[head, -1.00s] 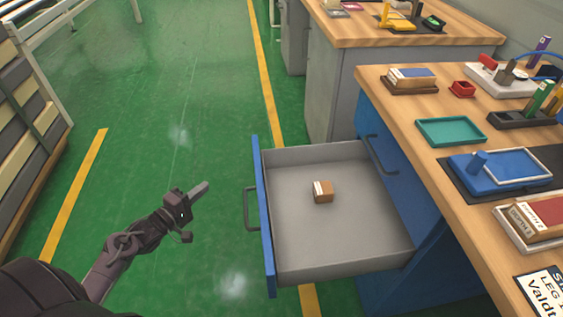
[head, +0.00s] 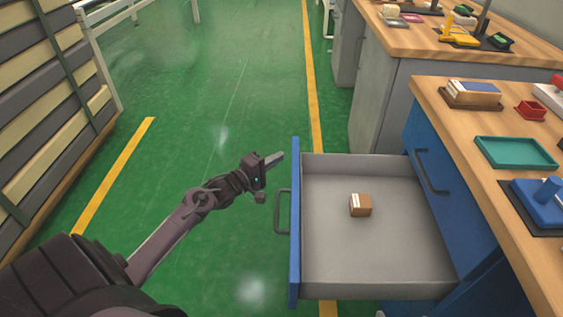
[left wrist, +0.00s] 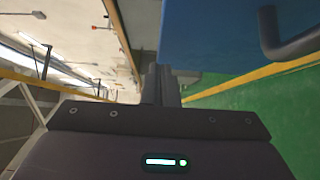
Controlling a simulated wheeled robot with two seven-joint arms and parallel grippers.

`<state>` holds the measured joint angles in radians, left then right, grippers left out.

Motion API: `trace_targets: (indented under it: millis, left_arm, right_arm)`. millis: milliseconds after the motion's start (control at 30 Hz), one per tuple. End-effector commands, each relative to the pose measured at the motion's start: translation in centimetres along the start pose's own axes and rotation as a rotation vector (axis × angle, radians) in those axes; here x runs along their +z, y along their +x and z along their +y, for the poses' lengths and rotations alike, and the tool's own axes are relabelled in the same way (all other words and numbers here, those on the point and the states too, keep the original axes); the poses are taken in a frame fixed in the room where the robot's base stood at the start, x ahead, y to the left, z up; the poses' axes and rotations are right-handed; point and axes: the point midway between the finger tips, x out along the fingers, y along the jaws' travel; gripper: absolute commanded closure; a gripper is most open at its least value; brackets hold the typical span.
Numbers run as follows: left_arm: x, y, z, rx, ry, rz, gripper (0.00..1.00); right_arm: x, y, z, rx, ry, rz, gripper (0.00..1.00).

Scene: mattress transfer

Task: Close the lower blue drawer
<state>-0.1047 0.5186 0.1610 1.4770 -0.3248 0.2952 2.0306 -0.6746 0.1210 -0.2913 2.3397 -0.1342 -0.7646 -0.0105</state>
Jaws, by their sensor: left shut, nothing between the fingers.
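The blue drawer (head: 295,240) is pulled far out of the blue cabinet in the head view, with its front panel facing left. Its dark handle (head: 281,212) sticks out on the left side of that panel. A small brown box (head: 360,205) lies on the grey drawer floor. My left gripper (head: 277,158) is shut and empty, just left of the panel's far end and beyond the handle. I cannot tell whether it touches the panel. In the left wrist view the blue panel (left wrist: 215,35) and part of the handle (left wrist: 290,42) show close by at upper right. My right gripper is not visible.
A second handle (head: 430,172) is on the cabinet face. Green floor (head: 190,130) left of the drawer is clear. A striped stack (head: 50,110) stands far left.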

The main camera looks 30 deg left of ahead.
Motion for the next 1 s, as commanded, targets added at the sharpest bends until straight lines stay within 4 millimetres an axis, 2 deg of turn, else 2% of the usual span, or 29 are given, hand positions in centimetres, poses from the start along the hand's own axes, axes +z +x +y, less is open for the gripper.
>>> trace_targets:
  millis: [100,300,700,833,1000]
  left_arm:
    - [0.7,0.7,-0.1,0.0,0.0,0.0,1.0]
    - [1.2,1.2,0.0,0.001,0.0,0.001,1.0]
    - [1.3,1.2,0.0,0.0,0.0,0.0,1.0]
    - [1.5,1.5,0.1,0.0,-0.002,0.0,1.0]
    - [2.5,2.5,0.2,0.001,-0.003,-0.001,1.0]
  right_arm:
    - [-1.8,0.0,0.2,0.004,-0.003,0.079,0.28]
    - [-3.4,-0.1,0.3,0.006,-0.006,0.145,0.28]
    - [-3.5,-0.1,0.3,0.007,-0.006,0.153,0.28]
    - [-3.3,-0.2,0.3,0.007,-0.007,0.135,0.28]
    - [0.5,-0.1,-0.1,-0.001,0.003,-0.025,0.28]
